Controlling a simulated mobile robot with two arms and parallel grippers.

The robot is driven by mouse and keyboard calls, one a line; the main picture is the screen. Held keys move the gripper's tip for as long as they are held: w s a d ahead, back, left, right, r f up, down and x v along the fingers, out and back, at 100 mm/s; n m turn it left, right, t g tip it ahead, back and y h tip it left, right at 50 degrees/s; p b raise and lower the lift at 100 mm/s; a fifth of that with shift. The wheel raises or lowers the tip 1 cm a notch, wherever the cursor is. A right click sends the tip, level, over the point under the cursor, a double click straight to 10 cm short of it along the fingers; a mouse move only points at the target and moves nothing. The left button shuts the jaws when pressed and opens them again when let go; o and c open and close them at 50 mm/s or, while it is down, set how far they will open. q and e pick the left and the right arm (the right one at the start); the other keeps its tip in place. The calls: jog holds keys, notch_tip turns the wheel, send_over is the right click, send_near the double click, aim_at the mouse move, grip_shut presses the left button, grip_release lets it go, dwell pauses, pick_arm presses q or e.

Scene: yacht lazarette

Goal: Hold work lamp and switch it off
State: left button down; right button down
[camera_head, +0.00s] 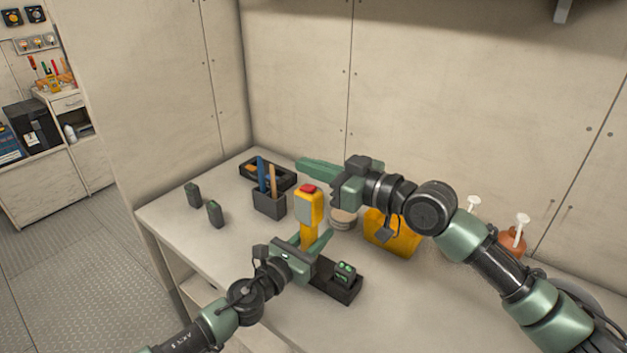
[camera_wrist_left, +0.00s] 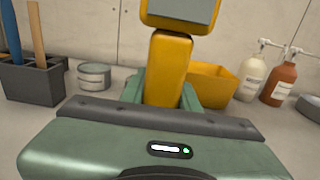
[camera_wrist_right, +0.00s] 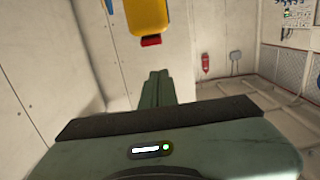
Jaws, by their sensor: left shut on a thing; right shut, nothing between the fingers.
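The work lamp (camera_head: 311,212) is yellow with a grey panel and a red button (camera_head: 308,188) on top. It stands upright in my left gripper (camera_head: 314,241), which is shut around its lower handle. In the left wrist view the yellow handle (camera_wrist_left: 167,70) shows between the green fingers, and the panel is cut off at the top. My right gripper (camera_head: 300,163) is shut and empty, just above and behind the button in the head view. In the right wrist view the red button (camera_wrist_right: 151,41) appears near the shut fingertips, apart from them.
Behind the lamp stand a dark holder (camera_head: 269,204) with tools, a black tray (camera_head: 284,181), a tin (camera_head: 343,219) and a yellow bin (camera_head: 405,243). A black dock (camera_head: 338,286) lies right of my left gripper. Two small dark blocks (camera_head: 215,213) stand left. Bottles (camera_head: 512,238) stand right.

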jog(key=s+d+r, duration=0.4)
jog(key=s+d, duration=0.1)
jog(key=d, duration=0.2)
jog(key=shift+d+r, duration=0.15)
jog(key=shift+r, duration=0.25)
jog(key=shift+s, duration=0.1)
pick_arm(q)
jog(key=c, duration=1)
grip_release()
jog(key=shift+o, duration=0.2)
jog(key=shift+a, duration=0.1)
